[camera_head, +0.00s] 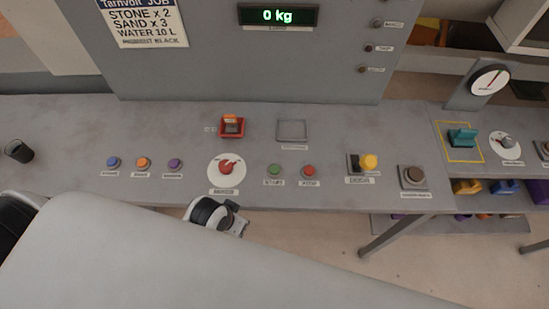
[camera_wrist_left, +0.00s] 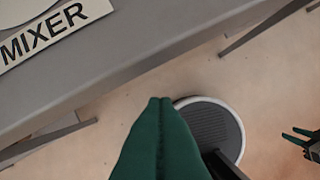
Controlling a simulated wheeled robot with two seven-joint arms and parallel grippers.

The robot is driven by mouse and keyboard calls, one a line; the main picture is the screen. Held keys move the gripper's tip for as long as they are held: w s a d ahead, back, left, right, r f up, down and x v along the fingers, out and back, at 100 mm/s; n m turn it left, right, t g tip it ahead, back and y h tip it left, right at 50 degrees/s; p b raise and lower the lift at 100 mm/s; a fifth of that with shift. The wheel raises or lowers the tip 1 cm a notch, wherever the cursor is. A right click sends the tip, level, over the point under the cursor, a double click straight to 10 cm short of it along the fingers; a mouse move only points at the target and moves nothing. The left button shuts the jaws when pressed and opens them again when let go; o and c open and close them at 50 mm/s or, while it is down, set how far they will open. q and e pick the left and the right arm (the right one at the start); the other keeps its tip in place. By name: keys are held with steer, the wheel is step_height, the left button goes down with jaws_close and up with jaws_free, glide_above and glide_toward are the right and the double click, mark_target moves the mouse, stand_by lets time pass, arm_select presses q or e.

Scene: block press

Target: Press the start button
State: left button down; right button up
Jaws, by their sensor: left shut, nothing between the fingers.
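The green start button (camera_head: 274,170) is on the grey console, right of the mixer dial (camera_head: 226,169) and left of the red stop button (camera_head: 309,171). My left gripper is in front of the console's front edge, below the mixer dial in the head view; its white and black wrist shows there, with its fingertips not clear. In the left wrist view the left gripper (camera_wrist_left: 160,100) has its green fingers together and empty, over the floor, apart from the console. The start button is outside that view. My right gripper (camera_wrist_left: 296,137) shows small at the right edge, its fingers apart.
The console (camera_head: 330,193) holds several buttons, a red switch (camera_head: 232,126) and a yellow-knobbed lever (camera_head: 368,161). A black cup (camera_head: 19,151) stands at the left. The mixer label (camera_wrist_left: 43,35) is at the wrist view's upper left. The display (camera_head: 278,15) reads 0 kg.

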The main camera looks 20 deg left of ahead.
arm_select(q)
steer(key=w+d+r+m+t+h+p, duration=0.1)
steer(key=d+r+p, duration=0.1)
steer(key=r, duration=0.6)
steer(key=w+d+r+m+h+p, duration=0.1)
steer(key=w+d+r+p, duration=0.1)
steer(key=r, duration=0.6)
steer(key=h, duration=0.5)
glide_above(270, 169)
steer(key=shift+f+n, duration=0.4)
steer(key=shift+f, duration=0.05)
step_height(270, 169, down, 8)
steer(key=b, duration=0.6)
steer(key=shift+r+b, duration=0.2)
steer(key=shift+b, duration=0.2)
steer(key=shift+f+b, duration=0.5)
steer(key=shift+f, duration=0.15)
